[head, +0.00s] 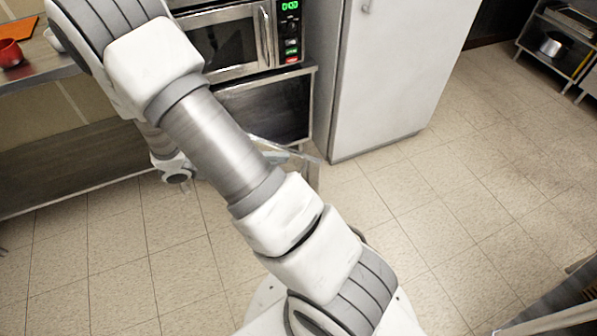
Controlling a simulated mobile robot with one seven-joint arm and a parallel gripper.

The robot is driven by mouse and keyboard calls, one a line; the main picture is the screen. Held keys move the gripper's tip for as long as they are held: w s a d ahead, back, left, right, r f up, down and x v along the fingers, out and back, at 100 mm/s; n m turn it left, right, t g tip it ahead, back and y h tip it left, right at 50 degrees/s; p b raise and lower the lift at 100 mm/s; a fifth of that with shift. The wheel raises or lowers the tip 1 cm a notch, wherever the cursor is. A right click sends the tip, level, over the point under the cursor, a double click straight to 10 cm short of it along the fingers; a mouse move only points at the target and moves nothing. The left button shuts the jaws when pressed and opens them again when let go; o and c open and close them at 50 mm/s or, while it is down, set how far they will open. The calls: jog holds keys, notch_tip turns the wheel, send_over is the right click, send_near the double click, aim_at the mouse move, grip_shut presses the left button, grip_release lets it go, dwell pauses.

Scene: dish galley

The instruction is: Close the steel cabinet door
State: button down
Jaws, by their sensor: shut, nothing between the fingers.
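The steel cabinet (262,112) stands under the microwave, left of the white fridge-like unit. A dark panel shows at its front, partly covered by my arm. A thin, pale slanted edge (285,145) sticks out at its lower right, near a narrow upright piece. It looks like part of the cabinet door standing out from the front, but most of it is hidden behind my forearm, so its angle cannot be told. My wrist shows left of the forearm, in front of the counter's lower part. My gripper's fingers are hidden, and contact with the door cannot be seen.
A microwave (235,40) with a green display sits on top. A tall white unit (390,75) stands right of the cabinet. A red cup (10,53) is on the left counter. A shelf with a pot (553,45) is at far right. The tiled floor (450,215) is clear.

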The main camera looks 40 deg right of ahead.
notch_tip(320, 180, down, 16)
jog(key=w+d+n+t+h+b, duration=0.2)
jog(key=n+t+h+b, duration=0.2)
jog(key=t, duration=0.1)
jog(key=n+t+y+b, duration=0.1)
jog(key=n+t+b, duration=0.25)
jog(key=t, duration=0.25)
send_near(309, 171)
jog(key=b+x, duration=0.2)
jog(key=x, duration=0.3)
jog(key=shift+d, duration=0.45)
jog(key=shift+w+d, duration=0.3)
jog(key=shift+d, duration=0.15)
